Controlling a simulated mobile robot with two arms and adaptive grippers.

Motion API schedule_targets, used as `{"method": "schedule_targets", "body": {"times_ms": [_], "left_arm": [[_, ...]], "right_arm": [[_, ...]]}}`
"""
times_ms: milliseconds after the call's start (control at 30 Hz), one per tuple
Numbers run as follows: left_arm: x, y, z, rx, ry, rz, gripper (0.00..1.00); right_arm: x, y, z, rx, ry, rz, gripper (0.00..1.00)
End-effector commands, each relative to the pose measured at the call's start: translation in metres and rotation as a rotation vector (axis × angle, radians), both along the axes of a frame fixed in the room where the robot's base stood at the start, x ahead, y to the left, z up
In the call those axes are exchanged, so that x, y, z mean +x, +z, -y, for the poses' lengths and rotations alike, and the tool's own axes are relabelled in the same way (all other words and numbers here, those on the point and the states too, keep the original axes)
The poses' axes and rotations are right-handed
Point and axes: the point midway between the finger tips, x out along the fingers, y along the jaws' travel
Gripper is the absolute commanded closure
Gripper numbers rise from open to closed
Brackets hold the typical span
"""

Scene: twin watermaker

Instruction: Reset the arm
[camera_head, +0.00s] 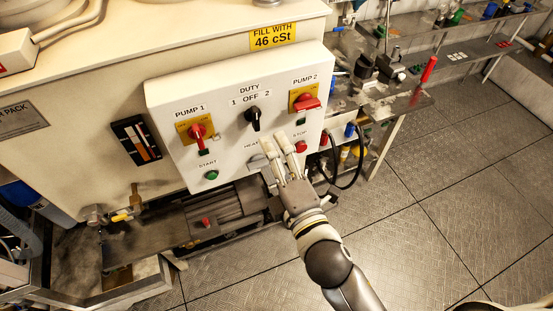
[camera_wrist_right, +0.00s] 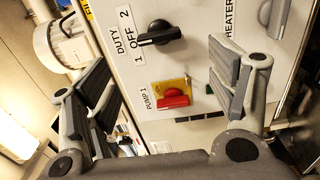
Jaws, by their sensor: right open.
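My right gripper (camera_head: 277,147) is in front of the lower right part of a white control panel (camera_head: 224,138), between the heater label and the red stop button (camera_head: 300,147). In the right wrist view its fingers (camera_wrist_right: 160,75) are wide apart with nothing held between them. Beyond them show the black duty knob (camera_wrist_right: 160,37) and the red pump 1 switch (camera_wrist_right: 174,97) on its yellow plate. In the head view the fingers partly cover the heater area. I cannot tell whether they touch the panel. My left gripper is not in view.
The pump 2 switch (camera_head: 307,102) and green start button (camera_head: 212,175) are also on the panel. A motor (camera_head: 225,208) sits below it. Black hoses (camera_head: 350,170) and a cluttered bench (camera_head: 400,90) stand to the right. The tiled floor (camera_head: 430,200) at right is clear.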

Motion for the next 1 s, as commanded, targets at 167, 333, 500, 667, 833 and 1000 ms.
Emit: {"method": "schedule_targets", "body": {"times_ms": [167,333,500,667,833,1000], "left_arm": [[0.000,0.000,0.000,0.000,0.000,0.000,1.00],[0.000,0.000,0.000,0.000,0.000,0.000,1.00],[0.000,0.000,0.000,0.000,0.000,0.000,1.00],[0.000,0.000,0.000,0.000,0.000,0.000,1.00],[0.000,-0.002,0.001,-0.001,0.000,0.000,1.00],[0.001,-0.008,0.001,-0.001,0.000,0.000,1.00]], "right_arm": [[-0.009,0.000,0.003,0.000,0.000,0.000,0.21],[-0.010,0.001,0.003,0.000,0.000,0.001,0.21],[-0.010,0.001,0.003,0.000,0.000,0.001,0.21],[-0.010,0.001,0.003,0.000,0.000,0.001,0.21],[-0.008,-0.014,0.002,0.007,0.001,-0.029,0.21],[0.001,-0.099,0.003,0.061,-0.005,-0.195,0.21]]}}
